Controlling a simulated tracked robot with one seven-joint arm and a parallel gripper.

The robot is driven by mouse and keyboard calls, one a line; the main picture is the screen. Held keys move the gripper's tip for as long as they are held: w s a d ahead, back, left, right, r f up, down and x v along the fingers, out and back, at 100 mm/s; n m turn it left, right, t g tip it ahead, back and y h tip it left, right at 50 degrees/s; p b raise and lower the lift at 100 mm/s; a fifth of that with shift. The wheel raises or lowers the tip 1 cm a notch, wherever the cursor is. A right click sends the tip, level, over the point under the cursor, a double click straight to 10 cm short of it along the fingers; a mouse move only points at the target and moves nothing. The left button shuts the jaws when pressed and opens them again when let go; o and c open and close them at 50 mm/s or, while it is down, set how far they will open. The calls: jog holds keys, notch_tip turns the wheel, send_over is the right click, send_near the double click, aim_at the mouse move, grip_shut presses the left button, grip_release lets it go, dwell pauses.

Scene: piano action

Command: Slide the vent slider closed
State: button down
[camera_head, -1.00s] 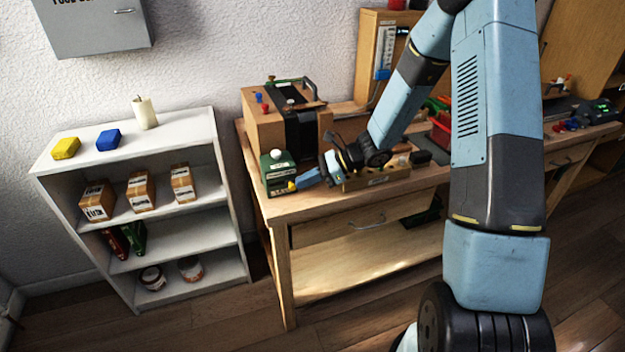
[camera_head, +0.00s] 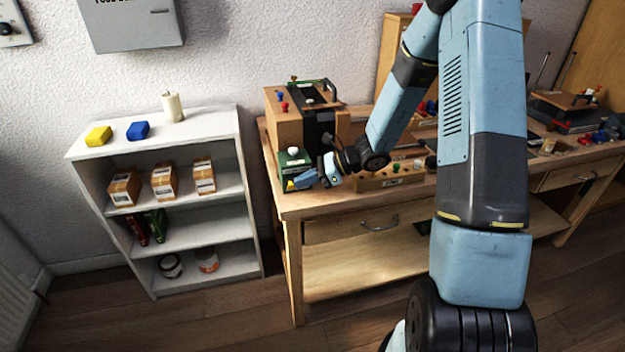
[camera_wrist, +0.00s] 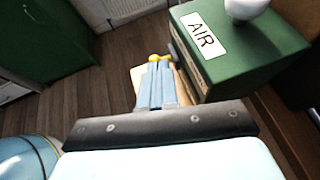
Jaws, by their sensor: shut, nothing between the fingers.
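A green box (camera_head: 296,160) with a white knob (camera_head: 292,151) on top stands at the left end of the workbench. In the wrist view the green box (camera_wrist: 240,55) carries a white "AIR" label (camera_wrist: 203,36), and part of the white knob (camera_wrist: 245,8) shows at the top edge. A small yellow piece (camera_wrist: 154,58) shows at the box's left side, just beyond my fingertips. My gripper (camera_head: 300,181) is shut and empty, beside the lower front of the green box. I cannot tell whether the fingers touch the yellow piece. The slider's travel is not clear.
A wooden block with a black band (camera_head: 287,120) stands behind the green box. A wooden tray (camera_head: 395,178) lies to its right on the workbench (camera_head: 335,205). A white shelf (camera_head: 85,151) stands to the left, with a gap of floor between.

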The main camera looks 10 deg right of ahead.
jog(key=shift+s+a, duration=0.1)
jog(key=shift+a, duration=0.1)
jog(key=v, duration=1.4)
jog(key=shift+w+d, duration=0.2)
jog(key=shift+w, duration=0.05)
jog(key=s+d+r+n+t+h, duration=0.1)
jog(key=s+r+n+t+h, duration=0.1)
jog(key=s+r+n+h, duration=0.4)
jog(key=s+d+r+n+t+h, duration=0.2)
jog(key=s+r+n+h, duration=0.4)
jog(key=s+r+n, duration=0.7)
jog(key=shift+s+d+r+h, duration=0.3)
jog(key=shift+s+r, duration=1.5)
jog(key=shift+s, duration=2)
